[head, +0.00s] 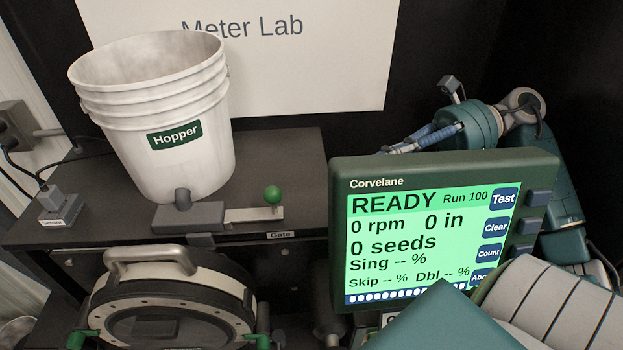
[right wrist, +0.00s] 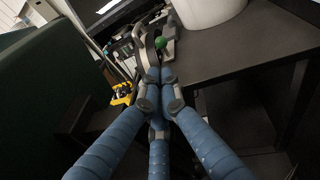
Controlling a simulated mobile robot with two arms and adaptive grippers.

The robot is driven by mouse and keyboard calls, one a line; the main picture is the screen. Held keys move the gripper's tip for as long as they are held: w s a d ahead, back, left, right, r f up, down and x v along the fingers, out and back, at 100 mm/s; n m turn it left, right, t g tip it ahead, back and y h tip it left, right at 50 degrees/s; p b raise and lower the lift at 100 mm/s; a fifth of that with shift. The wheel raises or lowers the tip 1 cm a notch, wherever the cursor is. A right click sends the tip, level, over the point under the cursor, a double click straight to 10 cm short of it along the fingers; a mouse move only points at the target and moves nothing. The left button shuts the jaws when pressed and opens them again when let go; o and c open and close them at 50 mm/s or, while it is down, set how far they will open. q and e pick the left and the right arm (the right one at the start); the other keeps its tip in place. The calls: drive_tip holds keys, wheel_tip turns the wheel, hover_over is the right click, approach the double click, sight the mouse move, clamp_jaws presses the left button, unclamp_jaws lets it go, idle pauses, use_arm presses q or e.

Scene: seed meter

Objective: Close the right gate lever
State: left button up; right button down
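The gate lever is a flat pale bar with a green knob (head: 273,195). It sticks out to the right from a grey block under the white hopper bucket (head: 175,120). The knob also shows in the right wrist view (right wrist: 160,43), just beyond my fingertips. My right gripper (head: 382,151) comes in from the right behind the display, with its blue fingers pointing left. In the right wrist view (right wrist: 160,76) its fingertips are together, nothing is seen between them, and they look apart from the knob. My left gripper is not in view.
The display unit (head: 545,168) reads READY and stands in front of my right arm. A round meter housing with a metal handle (head: 150,256) sits below the dark shelf (head: 290,155). A sensor box (head: 60,207) with cables is at left. The shelf right of the knob is clear.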

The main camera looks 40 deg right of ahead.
drive_tip(key=p, duration=0.3)
approach(281, 197)
drive_tip(key=p+x, duration=0.2)
drive_tip(key=x, duration=0.3)
drive_tip(key=shift+w+a, duration=0.15)
drive_tip(key=shift+a, duration=0.05)
drive_tip(key=shift+w+a+f, duration=0.2)
drive_tip(key=shift+a, duration=0.45)
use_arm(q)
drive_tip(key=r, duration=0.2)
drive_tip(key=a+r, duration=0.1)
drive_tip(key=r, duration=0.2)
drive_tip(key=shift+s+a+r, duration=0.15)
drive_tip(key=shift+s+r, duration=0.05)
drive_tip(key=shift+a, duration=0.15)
use_arm(e)
drive_tip(key=shift+d, duration=0.1)
